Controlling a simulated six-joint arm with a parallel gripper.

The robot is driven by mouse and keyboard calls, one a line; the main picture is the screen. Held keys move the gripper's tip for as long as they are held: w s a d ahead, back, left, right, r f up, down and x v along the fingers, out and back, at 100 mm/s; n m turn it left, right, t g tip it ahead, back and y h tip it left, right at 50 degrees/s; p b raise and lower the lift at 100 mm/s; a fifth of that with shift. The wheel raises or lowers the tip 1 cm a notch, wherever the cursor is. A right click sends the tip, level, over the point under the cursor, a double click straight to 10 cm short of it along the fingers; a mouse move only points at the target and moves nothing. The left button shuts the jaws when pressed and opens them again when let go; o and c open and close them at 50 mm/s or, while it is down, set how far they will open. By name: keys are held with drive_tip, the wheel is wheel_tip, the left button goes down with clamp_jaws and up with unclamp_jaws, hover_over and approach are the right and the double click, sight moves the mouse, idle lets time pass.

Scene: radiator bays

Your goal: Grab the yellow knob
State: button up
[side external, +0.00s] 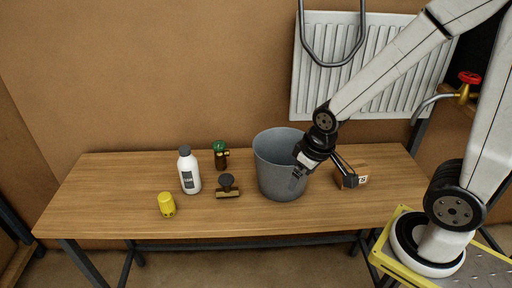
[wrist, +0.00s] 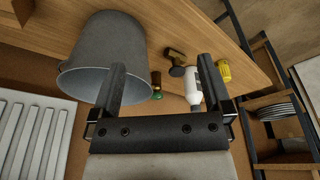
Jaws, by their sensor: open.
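The yellow knob (side external: 167,204) stands on the table near its front left edge. It also shows in the wrist view (wrist: 224,71), beyond the white bottle and to the right of my fingers. My gripper (side external: 347,176) is at the right of the grey bucket, far from the knob, with the bucket between them. In the wrist view my gripper (wrist: 160,75) has its two fingers spread wide with nothing between them.
The grey bucket (side external: 280,165) stands mid-table. Left of it are a green-topped valve (side external: 220,155), a dark-knobbed brass valve (side external: 227,187) and a white bottle (side external: 189,171). A radiator (side external: 375,95) hangs behind.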

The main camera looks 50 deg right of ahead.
drive_tip(key=shift+a, duration=0.1)
drive_tip(key=m+t+y, duration=0.4)
drive_tip(key=m+y, duration=0.6)
drive_tip(key=m, duration=1.2)
hover_over(173, 206)
drive_tip(key=s+d, duration=0.1)
drive_tip(key=s, duration=0.9)
wheel_tip(173, 206, down, 12)
drive_tip(key=w+f+m+t, duration=0.1)
drive_tip(key=m, duration=0.1)
drive_tip(key=w+f+m+t+h, duration=0.1)
drive_tip(key=w+f+m, duration=0.1)
drive_tip(key=w+d+f+m+t, duration=0.1)
drive_tip(key=w+f, duration=0.1)
drive_tip(key=shift+w+m+t+h, duration=0.15)
drive_tip(key=shift+m+t+h, duration=0.15)
drive_tip(key=shift+m, duration=0.1)
drive_tip(key=shift+w+d+f+m+t+h, duration=0.35)
drive_tip(key=shift+w+f+m+t, duration=0.15)
drive_tip(key=shift+m, duration=0.2)
drive_tip(key=shift+x, duration=1.25)
